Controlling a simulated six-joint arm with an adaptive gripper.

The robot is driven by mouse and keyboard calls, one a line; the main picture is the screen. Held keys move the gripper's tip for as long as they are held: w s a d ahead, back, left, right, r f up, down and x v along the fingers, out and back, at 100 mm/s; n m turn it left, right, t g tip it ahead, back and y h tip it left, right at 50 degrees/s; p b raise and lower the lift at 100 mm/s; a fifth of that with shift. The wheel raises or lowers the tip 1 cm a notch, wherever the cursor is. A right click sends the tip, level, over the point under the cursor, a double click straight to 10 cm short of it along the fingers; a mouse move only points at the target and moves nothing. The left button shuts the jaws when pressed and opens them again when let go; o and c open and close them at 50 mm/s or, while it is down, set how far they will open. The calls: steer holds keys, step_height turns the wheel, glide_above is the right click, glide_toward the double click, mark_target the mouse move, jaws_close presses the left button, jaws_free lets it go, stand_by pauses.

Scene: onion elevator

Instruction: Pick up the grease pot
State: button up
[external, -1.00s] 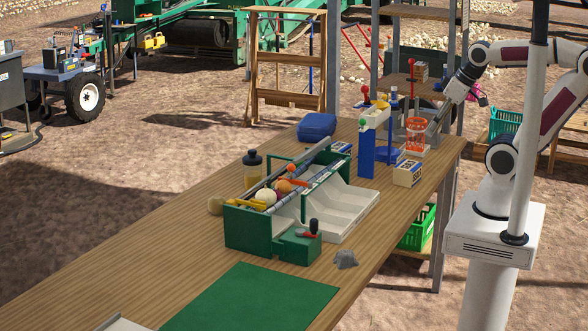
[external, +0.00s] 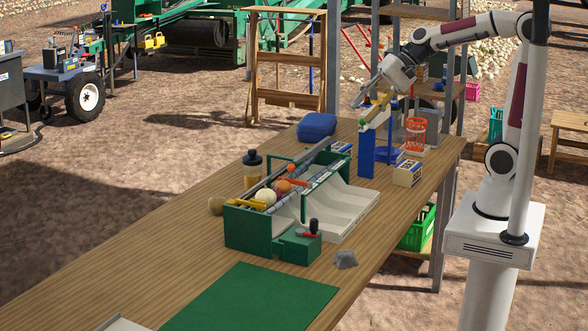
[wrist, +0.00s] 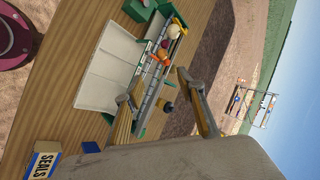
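I cannot tell for sure which thing is the grease pot. An amber bottle with a dark cap (external: 252,170) stands upright on the wooden table behind the green elevator model (external: 250,232); what looks like its dark top shows in the wrist view (wrist: 168,107). My gripper (external: 364,108) is high above the table, over the blue stand (external: 367,153) at the right. In the wrist view my gripper (wrist: 153,86) has its two fingers well apart with nothing held between them. The elevator model lies beyond the fingers.
White trays (external: 350,207) adjoin the elevator, with several balls inside it. A seals box (external: 407,172), an orange wire basket (external: 415,134) and a blue pouch (external: 317,126) stand toward the table's far end.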

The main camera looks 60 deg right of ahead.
steer(key=w+f+m+t+y, duration=0.1)
steer(key=w+m+t+y, duration=0.15)
steer(key=w+m, duration=1.4)
steer(key=w+d+f+m+t+h, duration=0.1)
steer(key=w+d+f+m, duration=0.1)
steer(key=w, duration=0.5)
steer(key=w+d+f+m+t+h, duration=0.1)
steer(key=w+d+f+m, duration=0.2)
steer(key=w+f, duration=0.4)
steer(key=w+d+f+m+t+h, duration=0.2)
steer(key=w+d+f, duration=0.2)
steer(key=w, duration=0.4)
steer(key=shift+d+f, duration=0.15)
steer(key=shift+d, duration=0.05)
steer(key=shift+f, duration=0.1)
steer(key=shift+f, duration=2.85)
